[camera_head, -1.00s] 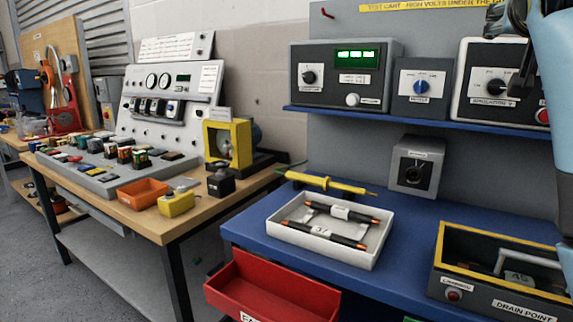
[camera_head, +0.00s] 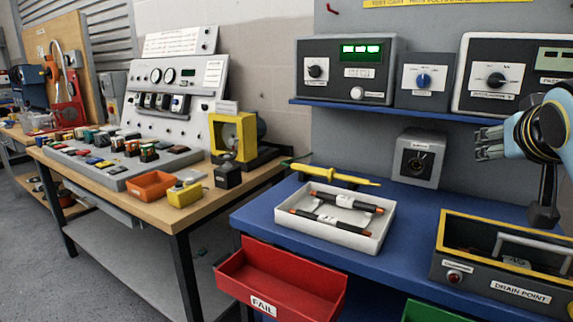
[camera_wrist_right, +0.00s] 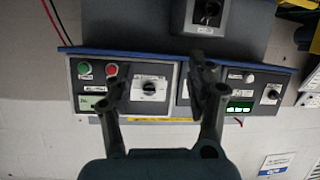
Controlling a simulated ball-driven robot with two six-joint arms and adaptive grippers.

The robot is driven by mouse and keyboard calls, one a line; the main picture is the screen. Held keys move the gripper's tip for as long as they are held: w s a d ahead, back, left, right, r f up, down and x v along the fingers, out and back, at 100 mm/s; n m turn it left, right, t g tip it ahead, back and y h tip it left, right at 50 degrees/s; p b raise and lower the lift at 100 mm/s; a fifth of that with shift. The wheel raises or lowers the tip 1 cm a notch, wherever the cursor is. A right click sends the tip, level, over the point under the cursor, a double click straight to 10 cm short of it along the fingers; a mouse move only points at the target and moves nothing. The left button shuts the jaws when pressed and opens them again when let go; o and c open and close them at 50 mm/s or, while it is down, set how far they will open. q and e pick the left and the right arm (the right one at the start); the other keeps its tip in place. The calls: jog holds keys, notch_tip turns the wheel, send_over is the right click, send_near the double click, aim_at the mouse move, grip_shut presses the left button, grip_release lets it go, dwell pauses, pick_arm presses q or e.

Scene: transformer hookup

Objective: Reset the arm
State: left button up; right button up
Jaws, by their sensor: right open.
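My right gripper (camera_head: 488,143) is at the right of the head view, held in the air in front of the cart's back panel, below the shelf and above the drain point box. It points left in that view, and part of my blue arm shows behind it. In the right wrist view the two dark fingers (camera_wrist_right: 160,80) stand wide apart with nothing between them. Behind the fingers, that view shows the instrument shelf upside down. My left gripper is not in view.
A blue shelf (camera_head: 393,108) carries several instruments above the blue cart top (camera_head: 405,225). A small grey switch box (camera_head: 419,158), a white probe tray (camera_head: 376,233), a yellow probe (camera_head: 330,176) and the drain point box (camera_head: 480,283) stand below. A red fail bin (camera_head: 275,280) hangs in front.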

jog(key=s+a+f+n+g+y, duration=0.2)
jog(key=s+a+f+g+y, duration=0.15)
jog(key=s+f, duration=1)
jog(key=s+a+f+n+g+y, duration=0.1)
jog(key=s+a+f+g, duration=0.15)
jog(key=s+f, duration=0.45)
jog(key=s+a+f+n+g+y, duration=0.1)
jog(key=s+f+n+g, duration=0.2)
jog(key=s, duration=0.7)
notch_tip(320, 180, down, 26)
jog(key=s+d+m+g, duration=0.1)
jog(key=d+m, duration=0.1)
jog(key=d, duration=0.1)
jog(key=s+f+g, duration=0.1)
jog(key=s+f, duration=1.6)
jog(key=s, duration=0.1)
jog(key=shift+s+d+f+b, duration=0.2)
jog(key=shift+s+d+b, duration=0.15)
jog(key=shift+s+d, duration=0.05)
